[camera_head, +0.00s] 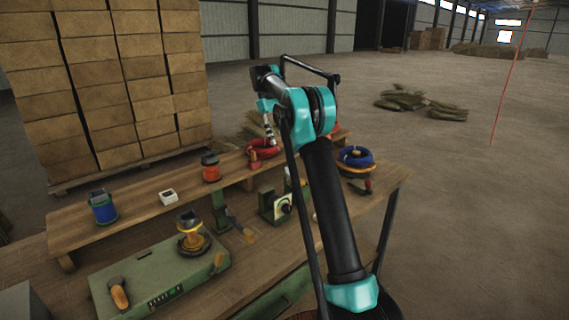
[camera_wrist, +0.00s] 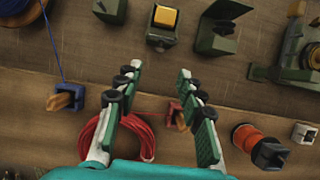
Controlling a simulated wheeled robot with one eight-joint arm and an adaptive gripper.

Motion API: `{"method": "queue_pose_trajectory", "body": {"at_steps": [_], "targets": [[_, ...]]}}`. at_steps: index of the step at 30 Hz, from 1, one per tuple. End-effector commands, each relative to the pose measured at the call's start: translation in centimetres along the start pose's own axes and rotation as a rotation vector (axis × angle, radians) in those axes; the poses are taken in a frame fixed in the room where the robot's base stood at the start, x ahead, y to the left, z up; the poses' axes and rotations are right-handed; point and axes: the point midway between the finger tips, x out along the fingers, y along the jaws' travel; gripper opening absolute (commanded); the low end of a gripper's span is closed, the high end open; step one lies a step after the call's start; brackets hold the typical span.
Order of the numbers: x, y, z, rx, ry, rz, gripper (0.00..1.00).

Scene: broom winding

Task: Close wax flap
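My gripper (camera_wrist: 157,78) is open, with nothing between its fingers. It hangs above the wooden bench, over the plank between the red coil and the green fixtures. A small dark green box with a yellow-orange block (camera_wrist: 165,17), possibly the wax, is beyond the fingertips at the top of the wrist view. A green bracket with a tilted plate (camera_wrist: 218,25) stands to its right. I cannot tell which part is the wax flap. My fingertips are hard to make out there.
A red cord coil (camera_wrist: 145,135) lies below my fingers. An orange-red jar (camera_wrist: 250,138) is at the right. A blue cord coil (camera_head: 356,157) lies on the bench. A green machine (camera_head: 150,280) fills the bench's front left.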

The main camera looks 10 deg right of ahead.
Motion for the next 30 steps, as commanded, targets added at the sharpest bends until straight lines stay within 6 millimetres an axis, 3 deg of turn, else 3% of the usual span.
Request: {"method": "queue_pose_trajectory", "body": {"at_steps": [15, 21, 30], "targets": [[8.9, 0.0, 0.0, 0.001, 0.000, 0.000, 0.39], [10.6, 0.0, 0.0, 0.000, 0.000, 0.000, 0.39], [11.0, 0.0, 0.0, 0.000, 0.000, 0.000, 0.39]]}}
